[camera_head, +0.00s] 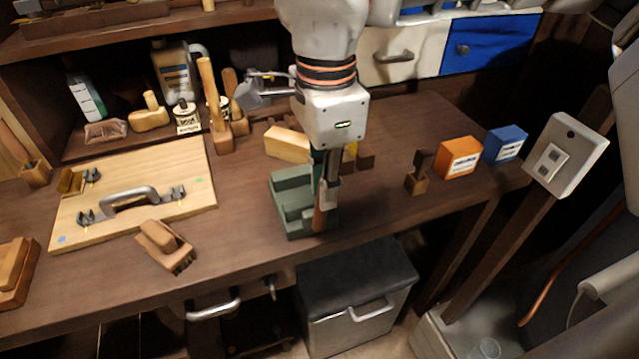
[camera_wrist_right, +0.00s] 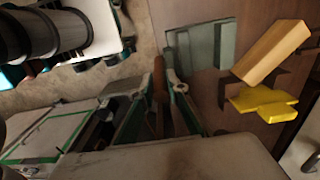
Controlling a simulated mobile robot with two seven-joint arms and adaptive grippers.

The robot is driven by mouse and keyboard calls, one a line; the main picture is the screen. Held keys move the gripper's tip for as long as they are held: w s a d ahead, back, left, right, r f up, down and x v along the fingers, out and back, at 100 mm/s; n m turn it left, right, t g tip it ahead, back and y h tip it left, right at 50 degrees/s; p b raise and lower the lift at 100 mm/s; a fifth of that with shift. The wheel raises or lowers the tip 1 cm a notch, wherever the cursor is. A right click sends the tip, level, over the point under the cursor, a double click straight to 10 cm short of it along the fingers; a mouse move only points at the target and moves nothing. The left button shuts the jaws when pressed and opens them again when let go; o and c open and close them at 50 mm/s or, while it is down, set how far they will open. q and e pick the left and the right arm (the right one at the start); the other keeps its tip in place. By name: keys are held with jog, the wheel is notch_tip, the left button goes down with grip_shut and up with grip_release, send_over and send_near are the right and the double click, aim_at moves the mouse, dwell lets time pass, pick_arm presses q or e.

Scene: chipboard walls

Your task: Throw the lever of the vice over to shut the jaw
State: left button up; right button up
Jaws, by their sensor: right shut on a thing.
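The green vice (camera_head: 290,204) stands near the front edge of the workbench, and part of it shows in the wrist view (camera_wrist_right: 203,45). Its brown lever (camera_head: 319,217) stands at the vice's right side and also shows in the wrist view (camera_wrist_right: 159,78). My right gripper (camera_head: 326,190) points down beside the vice and is shut on the lever, which lies between its fingers (camera_wrist_right: 166,88). The gripper and wrist hide part of the vice, so I cannot tell how wide the jaw gap is. My left gripper is not in view.
A wooden block (camera_head: 287,144) and a yellow piece (camera_wrist_right: 262,103) lie behind the vice. A small brown holder (camera_head: 418,178), orange box (camera_head: 459,157) and blue box (camera_head: 505,143) stand right. A board with a handle (camera_head: 190,203) and a brush (camera_head: 165,243) lie left.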

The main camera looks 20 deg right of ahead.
jog(key=shift+d, duration=0.65)
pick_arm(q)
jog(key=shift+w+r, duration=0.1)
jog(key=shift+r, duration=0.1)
pick_arm(e)
jog(key=shift+f, duration=0.1)
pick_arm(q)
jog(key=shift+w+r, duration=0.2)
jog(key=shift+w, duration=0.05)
pick_arm(e)
jog(key=shift+d+f, duration=0.4)
jog(key=shift+d, duration=0.45)
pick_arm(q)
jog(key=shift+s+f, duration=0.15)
pick_arm(e)
jog(key=shift+d+f, duration=0.6)
jog(key=shift+d, duration=0.15)
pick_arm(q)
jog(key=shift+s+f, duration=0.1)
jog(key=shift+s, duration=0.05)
